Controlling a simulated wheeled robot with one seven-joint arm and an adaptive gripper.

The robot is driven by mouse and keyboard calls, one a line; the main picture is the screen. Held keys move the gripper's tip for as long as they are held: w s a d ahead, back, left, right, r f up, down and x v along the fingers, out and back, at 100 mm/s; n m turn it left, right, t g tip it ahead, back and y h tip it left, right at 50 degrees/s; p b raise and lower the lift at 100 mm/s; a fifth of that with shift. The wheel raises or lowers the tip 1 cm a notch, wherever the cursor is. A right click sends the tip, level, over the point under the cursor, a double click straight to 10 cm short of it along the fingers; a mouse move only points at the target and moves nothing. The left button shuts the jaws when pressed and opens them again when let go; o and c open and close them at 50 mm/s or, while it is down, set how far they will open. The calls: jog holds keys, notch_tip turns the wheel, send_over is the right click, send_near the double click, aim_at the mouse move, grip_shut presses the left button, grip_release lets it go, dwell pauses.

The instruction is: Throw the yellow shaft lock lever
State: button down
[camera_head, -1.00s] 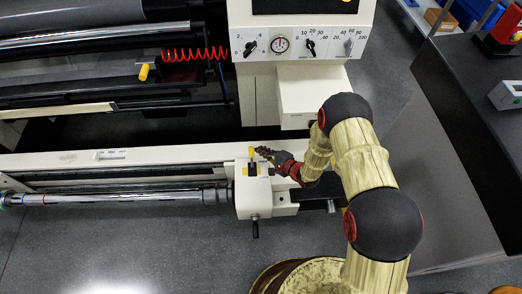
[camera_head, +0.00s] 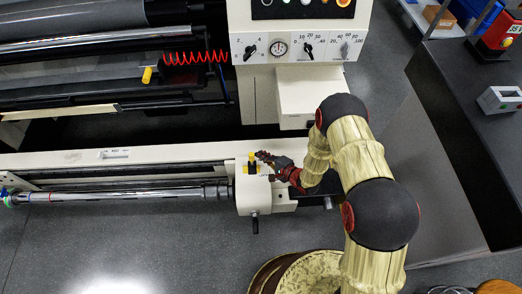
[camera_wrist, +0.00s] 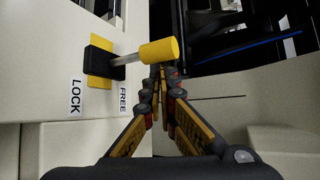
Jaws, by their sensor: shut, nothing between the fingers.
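The shaft lock lever has a yellow cylindrical handle (camera_wrist: 160,52) on a short metal stem. The stem comes out of a black block (camera_wrist: 102,58) on a yellow plate (camera_wrist: 98,88). The labels LOCK (camera_wrist: 75,97) and FREE (camera_wrist: 123,98) are beside it. In the head view the yellow handle (camera_head: 252,156) shows on top of the cream shaft-end housing (camera_head: 254,198). My gripper (camera_wrist: 160,72) is shut and empty. Its fingertips are close to the handle, partly behind it in the wrist view; contact cannot be told. In the head view my gripper (camera_head: 262,156) is just right of the lever.
A steel shaft (camera_head: 130,195) runs left from the housing. A black handle (camera_head: 255,224) hangs at the housing's front. A control panel (camera_head: 300,47) with knobs and a gauge stands behind. A dark counter (camera_head: 460,100) lies at right. Open floor lies in front.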

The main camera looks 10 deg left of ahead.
jog(key=shift+s+d+p, duration=0.25)
jog(key=shift+s+p, duration=0.3)
jog(key=shift+s, duration=0.55)
jog(key=shift+s+d+f+p, duration=0.15)
jog(key=shift+s+f+p, duration=0.05)
jog(key=shift+s, duration=0.35)
jog(key=shift+s+d+f+p, duration=0.1)
jog(key=shift+s+f+p, duration=0.05)
jog(key=shift+s, duration=0.4)
